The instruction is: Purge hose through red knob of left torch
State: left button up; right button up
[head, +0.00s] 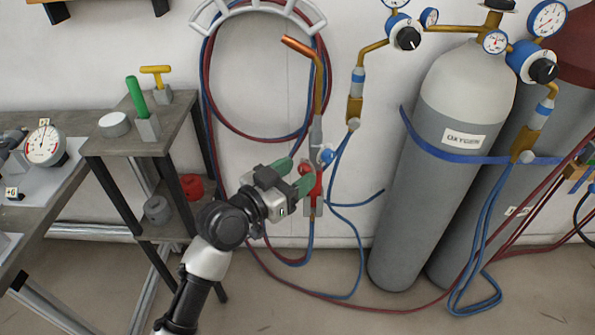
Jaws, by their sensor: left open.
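The left torch hangs upright against the wall, with a copper tip, a bent brass tube (319,92) and a grey body (316,132). A blue knob (327,156) sits on the right side of its lower body. Red parts (315,187) show just below, at the fingers; I cannot clearly separate the red knob from the red holder there. Red and blue hoses hang below the torch. My left gripper (294,176) is open, its green fingertips pointing right at the red parts, and partly hides them. I cannot tell whether it touches. My right gripper is not in view.
A grey oxygen cylinder (435,185) with a blue strap (440,151) stands to the right, with regulators above. A hose hanger (262,6) holds coiled hoses on the wall. A small shelf stand (160,132) is left of my arm. Loose hoses cross the floor.

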pick_arm(q)
jog(key=shift+w+d, duration=0.3)
jog(key=shift+d, duration=0.05)
jog(key=shift+c, duration=0.3)
jog(key=c, duration=0.9)
jog(key=shift+o, duration=0.2)
